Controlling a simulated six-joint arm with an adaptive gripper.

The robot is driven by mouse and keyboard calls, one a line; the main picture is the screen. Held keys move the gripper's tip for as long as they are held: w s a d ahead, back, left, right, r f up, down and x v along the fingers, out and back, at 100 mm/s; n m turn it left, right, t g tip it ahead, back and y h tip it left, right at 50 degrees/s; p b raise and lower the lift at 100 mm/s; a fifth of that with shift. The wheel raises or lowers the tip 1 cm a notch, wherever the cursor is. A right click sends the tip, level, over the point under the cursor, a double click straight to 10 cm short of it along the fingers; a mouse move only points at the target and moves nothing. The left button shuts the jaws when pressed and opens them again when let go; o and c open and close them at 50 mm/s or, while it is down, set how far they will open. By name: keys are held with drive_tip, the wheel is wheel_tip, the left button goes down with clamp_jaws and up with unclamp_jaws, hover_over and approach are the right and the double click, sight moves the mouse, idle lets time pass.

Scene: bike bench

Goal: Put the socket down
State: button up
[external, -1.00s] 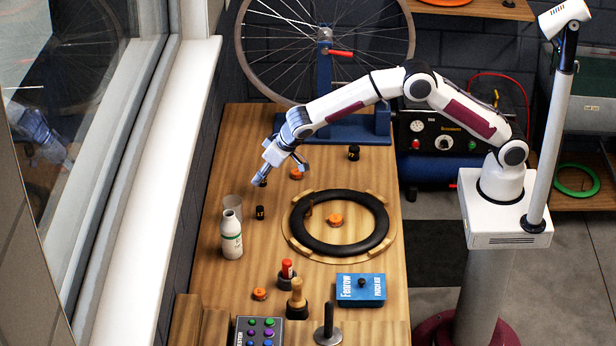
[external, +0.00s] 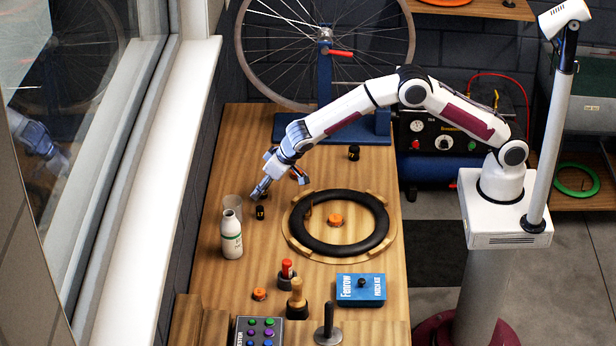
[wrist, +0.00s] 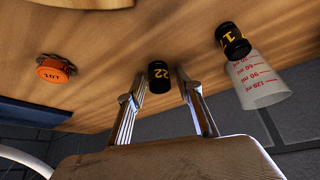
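In the wrist view, a black socket (wrist: 158,75) marked 22 stands upright between the tips of my gripper (wrist: 160,85). The two fingers are spread, with a gap on each side of the socket, and do not touch it. In the external view, my gripper (external: 278,186) is low over the far left of the bench, and it hides this socket. A second black socket (external: 260,212), marked in yellow, stands just in front of it; it also shows in the wrist view (wrist: 233,40), beside the clear measuring cup (wrist: 258,80).
The wooden bench (external: 240,140) also holds a white bottle (external: 231,235), a tyre (external: 350,245) on a round board, and a blue box (external: 361,288). Another black socket (external: 354,152) stands farther back.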

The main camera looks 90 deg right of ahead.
drive_tip(key=shift+r, duration=0.1)
idle(0.3)
drive_tip(key=shift+s+a+r, duration=0.15)
drive_tip(key=shift+s+r, duration=0.1)
drive_tip(key=shift+r, duration=0.35)
drive_tip(key=v, duration=1)
drive_tip(key=shift+s+r, duration=0.2)
drive_tip(key=shift+r, duration=0.15)
